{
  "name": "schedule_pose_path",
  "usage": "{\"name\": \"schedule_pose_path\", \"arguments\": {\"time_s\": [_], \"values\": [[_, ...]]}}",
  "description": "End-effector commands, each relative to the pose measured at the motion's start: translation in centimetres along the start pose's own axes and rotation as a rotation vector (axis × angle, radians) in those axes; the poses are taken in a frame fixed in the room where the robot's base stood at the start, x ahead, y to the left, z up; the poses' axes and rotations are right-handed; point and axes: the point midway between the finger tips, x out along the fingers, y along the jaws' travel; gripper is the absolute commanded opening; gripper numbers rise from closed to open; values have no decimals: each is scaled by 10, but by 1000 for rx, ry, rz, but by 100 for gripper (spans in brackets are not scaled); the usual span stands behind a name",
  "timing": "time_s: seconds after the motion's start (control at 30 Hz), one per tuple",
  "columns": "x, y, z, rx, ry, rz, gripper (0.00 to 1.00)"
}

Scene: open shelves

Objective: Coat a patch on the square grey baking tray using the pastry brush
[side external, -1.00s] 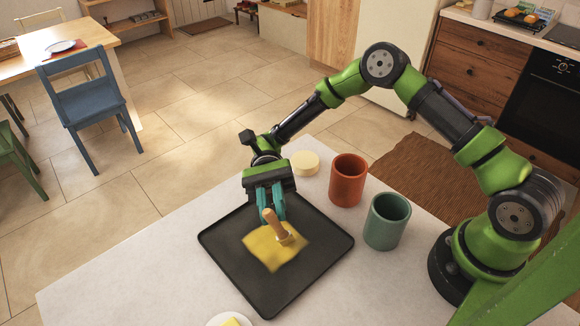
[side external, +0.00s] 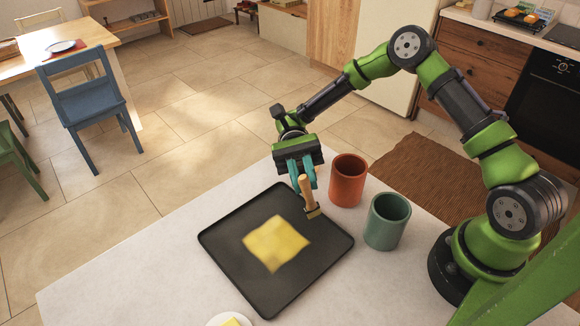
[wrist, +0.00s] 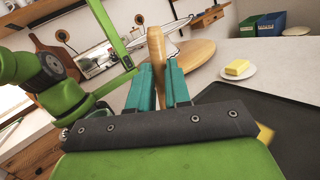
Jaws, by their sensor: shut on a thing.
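The square grey baking tray (side external: 230,252) lies flat on the pale worktop, and its edge also shows in the wrist view (wrist: 285,115). A yellow coated patch (side external: 277,243) covers the middle of the tray. My gripper (side external: 303,182) has teal fingers and is shut on the wooden handle of the pastry brush (side external: 307,197). The brush is nearly upright, with its head at the tray's far right edge, clear of the patch. I cannot tell whether the bristles touch the tray. In the wrist view the handle (wrist: 156,50) rises between the fingers (wrist: 158,88).
An orange cup (side external: 347,182) stands just right of the brush, and a green cup (side external: 387,222) stands nearer. Butter (wrist: 237,68) sits on a small white plate (wrist: 252,73). The worktop left of the tray is clear.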

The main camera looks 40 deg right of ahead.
Motion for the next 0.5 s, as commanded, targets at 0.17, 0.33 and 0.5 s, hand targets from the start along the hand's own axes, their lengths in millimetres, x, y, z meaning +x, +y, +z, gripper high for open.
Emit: {"name": "schedule_pose_path", "arguments": {"time_s": [0.17, 0.33, 0.5], "values": [[2, 4, 14, 3, -1, -2, 0], [4, 7, 29, 1, -1, -1, 0], [6, 10, 44, 2, -1, -1, 0]]}}
